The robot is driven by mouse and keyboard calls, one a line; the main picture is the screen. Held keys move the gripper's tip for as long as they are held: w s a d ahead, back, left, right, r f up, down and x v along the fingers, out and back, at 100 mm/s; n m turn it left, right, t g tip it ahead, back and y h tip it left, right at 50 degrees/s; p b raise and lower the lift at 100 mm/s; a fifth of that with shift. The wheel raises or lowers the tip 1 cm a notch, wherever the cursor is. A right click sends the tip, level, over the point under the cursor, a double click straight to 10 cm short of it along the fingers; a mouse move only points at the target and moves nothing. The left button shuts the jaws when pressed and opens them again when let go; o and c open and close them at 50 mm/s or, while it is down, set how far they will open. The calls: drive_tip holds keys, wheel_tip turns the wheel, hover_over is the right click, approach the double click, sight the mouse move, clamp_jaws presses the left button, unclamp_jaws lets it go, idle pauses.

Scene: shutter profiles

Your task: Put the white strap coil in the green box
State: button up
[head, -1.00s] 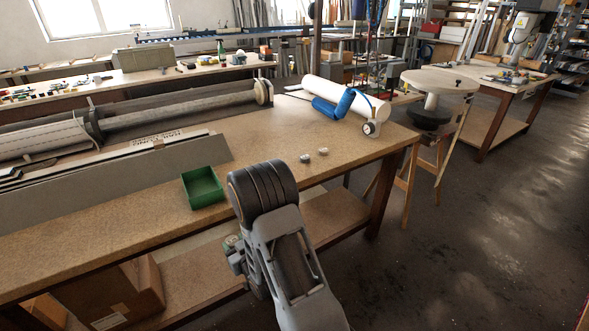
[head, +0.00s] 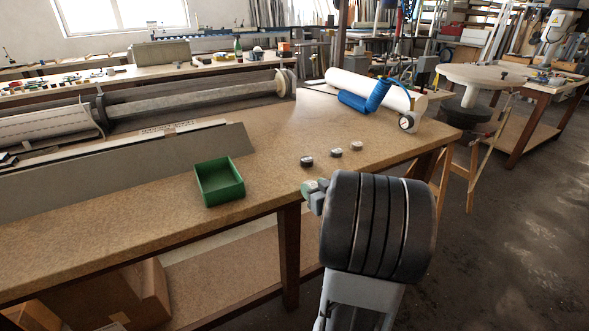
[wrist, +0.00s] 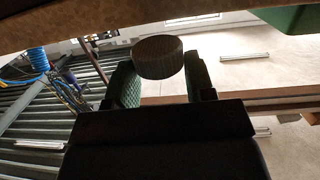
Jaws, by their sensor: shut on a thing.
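The green box (head: 226,192) stands open and looks empty on the bench near its front edge. Part of it shows at the top right of the wrist view (wrist: 296,20). My gripper (head: 313,192) is in front of the bench edge, right of the box and partly hidden by my thick dark wrist. In the wrist view my gripper (wrist: 160,75) is shut on a round strap coil (wrist: 158,58), held between its green pads. The coil looks dark in shade, so its colour is hard to tell.
Three small coils, a dark-sided one (head: 307,161), a middle one (head: 336,153) and a paler one (head: 357,146), sit right of the box. Long grey profiles (head: 130,171) lie behind and left. A white roll (head: 350,84) with blue hose (head: 372,97) lies farther back. Bench between box and coils is clear.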

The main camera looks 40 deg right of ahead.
sight(295, 174)
drive_tip(key=x, duration=0.5)
drive_tip(key=r+x, duration=0.1)
drive_tip(key=x, duration=0.2)
drive_tip(key=shift+w+d, duration=0.2)
drive_tip(key=shift+d, duration=0.05)
drive_tip(key=x, duration=0.4)
drive_tip(key=shift+w+r, duration=0.35)
drive_tip(key=shift+w, duration=0.1)
drive_tip(key=shift+d+f+b, duration=0.1)
drive_tip(key=shift+f+b, duration=0.15)
drive_tip(key=shift+b, duration=0.1)
drive_tip(key=shift+f, duration=0.1)
drive_tip(key=shift+f, duration=0.15)
drive_tip(key=o, duration=0.6)
